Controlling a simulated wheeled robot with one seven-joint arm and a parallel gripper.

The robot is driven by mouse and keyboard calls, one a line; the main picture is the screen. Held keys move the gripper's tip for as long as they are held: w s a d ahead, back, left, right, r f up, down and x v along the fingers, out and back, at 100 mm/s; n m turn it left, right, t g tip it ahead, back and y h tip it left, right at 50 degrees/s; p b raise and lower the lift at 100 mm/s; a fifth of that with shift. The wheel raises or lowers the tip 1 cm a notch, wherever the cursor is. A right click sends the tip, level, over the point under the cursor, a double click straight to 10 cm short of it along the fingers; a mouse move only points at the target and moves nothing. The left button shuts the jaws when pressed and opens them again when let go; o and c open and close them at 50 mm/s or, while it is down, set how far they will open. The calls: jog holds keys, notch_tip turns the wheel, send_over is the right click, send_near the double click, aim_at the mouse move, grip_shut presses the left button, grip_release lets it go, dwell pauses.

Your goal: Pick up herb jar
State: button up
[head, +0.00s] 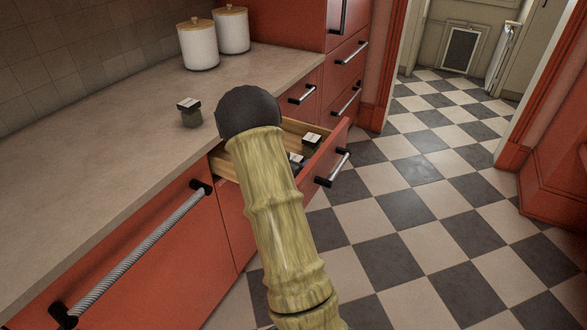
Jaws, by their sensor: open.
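Two similar black-lidded jars show in the open drawer: one jar (311,141) near the drawer front and another jar (296,159) partly hidden by my arm. I cannot tell from labels which is the herb jar. My arm reaches over the drawer, ending in view at a dark rounded joint. My gripper is hidden behind it, so its distance to any jar cannot be told.
The open drawer (330,152) juts out from the red cabinets. Two white canisters (198,47) with wooden lids stand at the back of the countertop (110,160) by the tiled wall. The near countertop is bare. The checkered floor (420,200) to the right is clear.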

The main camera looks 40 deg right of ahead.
jog(key=c, duration=1.1)
jog(key=shift+r, duration=0.1)
notch_tip(320, 180, up, 10)
jog(key=shift+f+p, duration=0.1)
jog(key=shift+p, duration=0.7)
